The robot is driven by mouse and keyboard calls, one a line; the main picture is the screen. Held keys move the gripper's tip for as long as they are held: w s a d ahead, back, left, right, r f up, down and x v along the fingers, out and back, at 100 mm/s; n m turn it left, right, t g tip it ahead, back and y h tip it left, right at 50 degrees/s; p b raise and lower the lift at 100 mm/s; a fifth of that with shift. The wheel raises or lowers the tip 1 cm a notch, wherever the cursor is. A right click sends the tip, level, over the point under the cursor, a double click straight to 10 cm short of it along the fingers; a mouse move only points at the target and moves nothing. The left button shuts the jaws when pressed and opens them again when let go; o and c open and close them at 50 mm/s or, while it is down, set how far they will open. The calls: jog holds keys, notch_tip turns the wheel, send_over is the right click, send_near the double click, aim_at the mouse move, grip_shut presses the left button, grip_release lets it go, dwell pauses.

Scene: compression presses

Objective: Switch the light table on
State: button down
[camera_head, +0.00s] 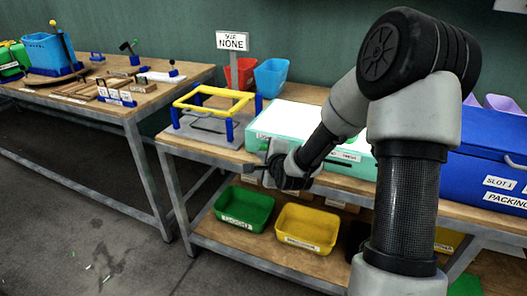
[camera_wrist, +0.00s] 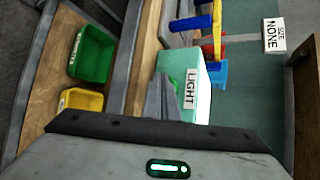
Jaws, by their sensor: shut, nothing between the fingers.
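The light table (camera_head: 285,117) is a teal box with a white top, on the near bench behind my gripper. In the wrist view its teal side (camera_wrist: 190,72) carries a label reading LIGHT. My gripper (camera_head: 252,168) is in front of its left front side, at about the bench's front edge. In the wrist view the grey fingers (camera_wrist: 162,97) are together and empty, and overlap the light table's side near the label. I cannot tell whether they touch it. My arm hides part of the light table's right side.
A yellow-and-blue frame (camera_head: 213,104) stands left of the light table. Red (camera_head: 240,73) and blue (camera_head: 271,76) bins and a NONE sign (camera_head: 233,42) are behind. A blue packing box (camera_head: 490,150) is at right. Green (camera_head: 244,208) and yellow (camera_head: 306,228) trays sit on the lower shelf.

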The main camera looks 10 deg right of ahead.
jog(key=shift+s+a, duration=0.2)
jog(key=shift+s, duration=0.1)
jog(key=s+a, duration=0.3)
jog(key=s, duration=0.2)
jog(key=shift+a+b, duration=0.3)
dwell(0.3)
